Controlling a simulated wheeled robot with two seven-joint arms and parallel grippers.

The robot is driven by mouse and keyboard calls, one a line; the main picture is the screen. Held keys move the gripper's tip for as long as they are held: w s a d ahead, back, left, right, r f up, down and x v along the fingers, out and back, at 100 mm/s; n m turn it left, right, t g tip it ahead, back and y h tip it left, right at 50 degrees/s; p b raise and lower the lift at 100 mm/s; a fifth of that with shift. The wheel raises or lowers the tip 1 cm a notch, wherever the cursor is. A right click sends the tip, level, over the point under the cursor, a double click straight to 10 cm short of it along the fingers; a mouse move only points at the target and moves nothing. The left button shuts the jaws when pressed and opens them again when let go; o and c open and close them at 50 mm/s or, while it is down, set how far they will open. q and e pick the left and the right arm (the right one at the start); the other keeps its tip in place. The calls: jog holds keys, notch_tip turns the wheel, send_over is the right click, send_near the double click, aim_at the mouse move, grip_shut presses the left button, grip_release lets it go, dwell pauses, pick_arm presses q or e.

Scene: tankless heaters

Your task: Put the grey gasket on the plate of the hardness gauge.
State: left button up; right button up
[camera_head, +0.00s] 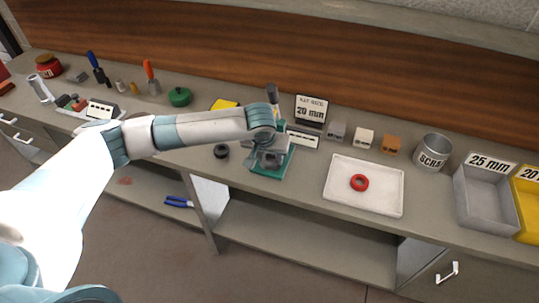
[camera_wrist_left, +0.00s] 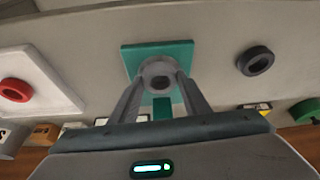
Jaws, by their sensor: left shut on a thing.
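The grey gasket (camera_wrist_left: 159,70) is a thick ring between the fingertips of my left gripper (camera_wrist_left: 159,82) in the left wrist view. My left gripper is shut on it. The hardness gauge has a teal base, seen in the left wrist view (camera_wrist_left: 184,50) and in the head view (camera_head: 287,162). The gasket appears over this base; its height above the gauge's plate, or contact with it, cannot be told. In the head view my left gripper (camera_head: 268,158) is at the gauge and hides much of it. My right gripper is not in view.
A dark ring (camera_head: 221,151) lies on the counter left of the gauge. A red ring (camera_head: 359,182) lies on a white tray (camera_head: 385,204) to the right.

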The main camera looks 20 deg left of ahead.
pick_arm(q)
jog(key=o, duration=1)
jog(key=shift+f, duration=0.1)
jog(key=b+v, duration=0.2)
jog(key=v, duration=1)
